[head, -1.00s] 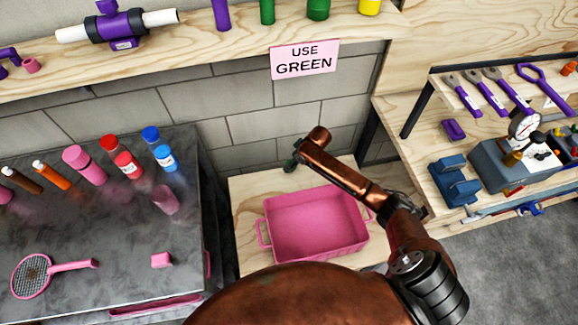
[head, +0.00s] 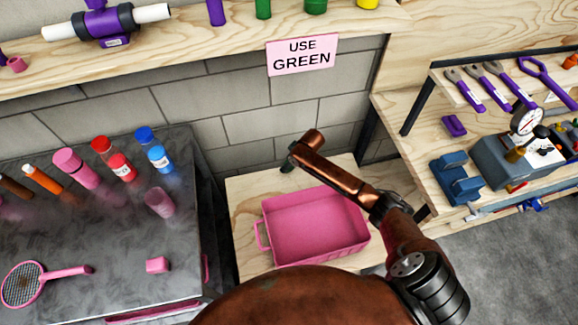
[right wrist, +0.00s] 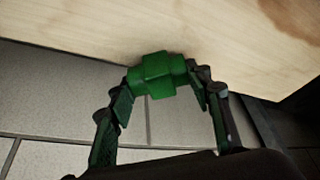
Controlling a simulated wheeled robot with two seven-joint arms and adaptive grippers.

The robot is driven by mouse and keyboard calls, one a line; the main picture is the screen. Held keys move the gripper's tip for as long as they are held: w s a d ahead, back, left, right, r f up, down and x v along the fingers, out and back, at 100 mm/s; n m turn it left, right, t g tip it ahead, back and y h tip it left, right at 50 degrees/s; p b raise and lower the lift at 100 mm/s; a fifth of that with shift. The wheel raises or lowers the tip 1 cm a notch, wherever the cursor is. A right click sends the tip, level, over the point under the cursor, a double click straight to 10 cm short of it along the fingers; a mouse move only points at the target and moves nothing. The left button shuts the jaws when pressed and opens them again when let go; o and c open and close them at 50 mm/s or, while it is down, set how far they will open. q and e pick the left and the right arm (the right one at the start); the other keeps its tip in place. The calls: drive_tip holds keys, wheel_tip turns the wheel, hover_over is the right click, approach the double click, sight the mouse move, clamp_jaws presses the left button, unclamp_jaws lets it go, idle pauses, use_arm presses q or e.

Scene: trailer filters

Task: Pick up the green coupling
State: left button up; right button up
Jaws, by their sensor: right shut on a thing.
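The green coupling (right wrist: 155,75) is a short piece with a blocky middle, seen near the centre of the right wrist view. My right gripper (right wrist: 161,82) is shut on it, with one dark finger on each side. The coupling overlaps a pale wooden edge (right wrist: 190,45) in that view; I cannot tell if it touches the wood. In the head view only a small dark part of the right gripper (head: 287,166) shows beside my brown arm, above the wooden surface behind the pink bin, and the coupling is not clearly visible. My left gripper is out of view.
A pink bin (head: 262,234) stands on a low wooden surface below my right arm. A dark table (head: 105,225) with bottles and a pink racket is at left. A shelf (head: 190,50) with a "USE GREEN" sign (head: 301,56) runs above. A tool bench (head: 410,150) stands at right.

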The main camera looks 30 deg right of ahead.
drive_tip(key=c, duration=0.5)
drive_tip(key=shift+r, duration=0.1)
drive_tip(key=shift+c, duration=0.2)
